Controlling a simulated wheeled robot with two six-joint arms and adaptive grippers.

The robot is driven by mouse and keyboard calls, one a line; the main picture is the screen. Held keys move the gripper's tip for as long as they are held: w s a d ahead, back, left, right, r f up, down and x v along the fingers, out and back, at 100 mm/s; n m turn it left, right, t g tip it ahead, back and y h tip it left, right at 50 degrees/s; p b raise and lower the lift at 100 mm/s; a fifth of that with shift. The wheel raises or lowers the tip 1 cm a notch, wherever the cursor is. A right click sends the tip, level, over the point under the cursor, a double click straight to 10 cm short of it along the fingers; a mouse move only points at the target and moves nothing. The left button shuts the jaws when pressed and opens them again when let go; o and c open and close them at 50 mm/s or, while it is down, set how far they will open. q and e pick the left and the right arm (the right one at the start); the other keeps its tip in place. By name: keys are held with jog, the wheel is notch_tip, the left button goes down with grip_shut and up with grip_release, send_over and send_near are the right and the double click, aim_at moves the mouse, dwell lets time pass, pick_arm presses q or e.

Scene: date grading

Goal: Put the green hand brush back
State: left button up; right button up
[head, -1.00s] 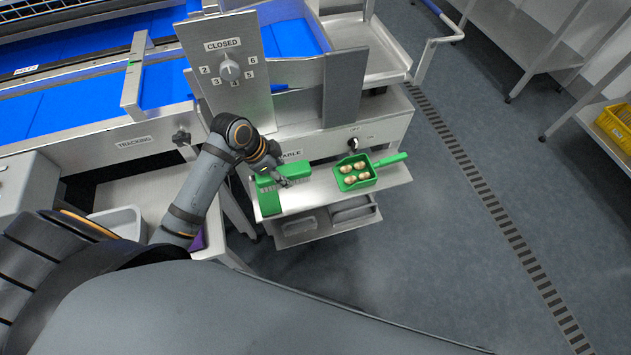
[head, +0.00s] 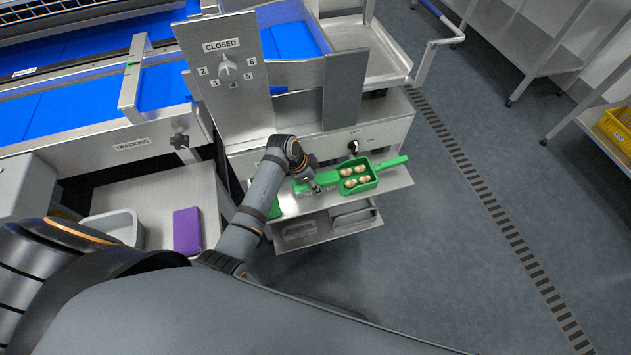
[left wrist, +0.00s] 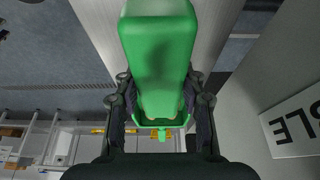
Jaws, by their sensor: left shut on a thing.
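The green hand brush (head: 327,178) is in my left gripper (head: 312,188), over the steel shelf at the front of the machine. In the left wrist view the brush (left wrist: 160,55) is a large green block running up from between the two fingers of the gripper (left wrist: 161,112). In the head view its near part is hidden by my gripper. Its far end appears right beside the green scoop (head: 372,183); whether they touch I cannot tell. A flat green piece (head: 275,209) on the shelf's left end is partly hidden by my arm. My right gripper is out of view.
The scoop holds several round brown pieces, and its handle points right. The steel shelf (head: 398,179) has bare room at its right end. A purple block (head: 187,231) and a grey tub (head: 118,226) stand on the left. A panel marked CLOSED (head: 224,70) rises behind.

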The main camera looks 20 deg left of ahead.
pick_arm(q)
jog(key=o, duration=1)
jog(key=p+v, duration=0.1)
jog(key=v, duration=1.1)
jog(key=shift+s+a, duration=0.1)
